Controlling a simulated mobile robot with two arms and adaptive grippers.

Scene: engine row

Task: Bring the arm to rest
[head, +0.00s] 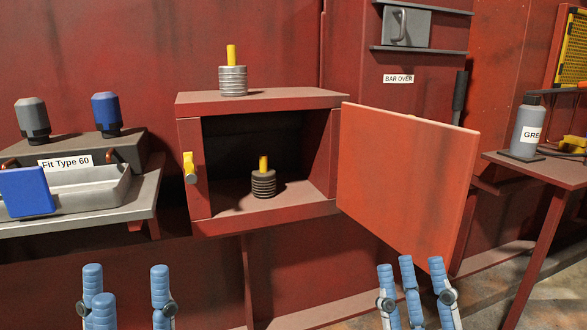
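My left gripper (126,292) is at the bottom left, below the tray shelf. Its blue fingers are spread apart with nothing between them. My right gripper (412,282) is at the bottom right, in front of and below the open cabinet door (405,182). Its blue fingers stand apart and hold nothing that I can see. Both grippers point upward in the picture, and their lower parts are cut off by the frame edge.
The red cabinet (260,103) is open. A dark ribbed part (264,185) with a yellow stem stands inside; a silver one (233,80) stands on top. A metal tray (90,198) is at left. A grey bottle (527,128) stands on the right table (545,170).

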